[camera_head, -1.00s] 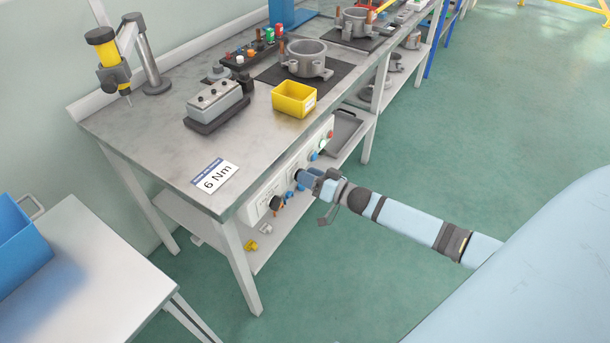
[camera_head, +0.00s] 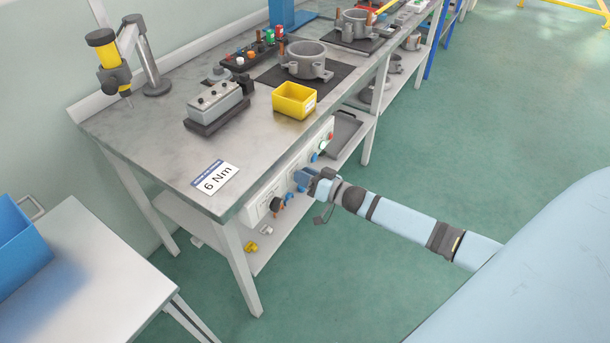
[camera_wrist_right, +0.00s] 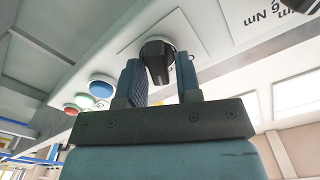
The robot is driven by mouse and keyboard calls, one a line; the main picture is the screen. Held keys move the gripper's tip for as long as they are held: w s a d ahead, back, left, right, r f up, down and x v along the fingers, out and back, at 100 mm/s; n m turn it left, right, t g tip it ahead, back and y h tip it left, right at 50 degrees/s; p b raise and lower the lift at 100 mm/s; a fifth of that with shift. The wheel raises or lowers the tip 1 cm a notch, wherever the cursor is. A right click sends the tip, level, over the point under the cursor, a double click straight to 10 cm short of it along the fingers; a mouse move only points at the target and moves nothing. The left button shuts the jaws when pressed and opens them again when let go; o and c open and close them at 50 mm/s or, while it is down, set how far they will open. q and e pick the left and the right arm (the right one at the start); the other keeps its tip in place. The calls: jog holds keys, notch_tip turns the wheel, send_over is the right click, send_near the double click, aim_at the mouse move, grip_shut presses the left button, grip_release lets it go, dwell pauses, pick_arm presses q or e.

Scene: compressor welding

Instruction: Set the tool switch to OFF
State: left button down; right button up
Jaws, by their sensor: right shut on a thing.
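A black rotary knob (camera_wrist_right: 157,60) sits on a light square plate on the panel under the workbench top. In the right wrist view my right gripper (camera_wrist_right: 159,75) has one blue finger on each side of the knob and is shut on it. In the head view my right gripper (camera_head: 304,180) is at the front panel (camera_head: 262,205), and it hides this knob. The knob's pointer position cannot be read clearly. My left gripper is not in view.
Blue (camera_wrist_right: 103,83), green (camera_wrist_right: 84,100) and red (camera_wrist_right: 72,108) buttons line the panel beside the knob. Another dark knob (camera_head: 276,203) is near the panel's front end. A yellow bin (camera_head: 294,100) stands on the bench. The green floor before the bench is clear.

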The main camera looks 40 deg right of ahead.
pick_arm(q)
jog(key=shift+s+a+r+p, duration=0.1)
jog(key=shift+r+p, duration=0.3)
jog(key=shift+p, duration=0.65)
pick_arm(e)
jog(key=n, duration=1.1)
jog(key=shift+s+a+f, duration=0.1)
jog(key=shift+s+a, duration=0.1)
jog(key=shift+a, duration=0.2)
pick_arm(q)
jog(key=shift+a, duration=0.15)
pick_arm(e)
jog(key=shift+n, duration=0.3)
jog(key=o, duration=0.6)
jog(key=shift+o, duration=0.2)
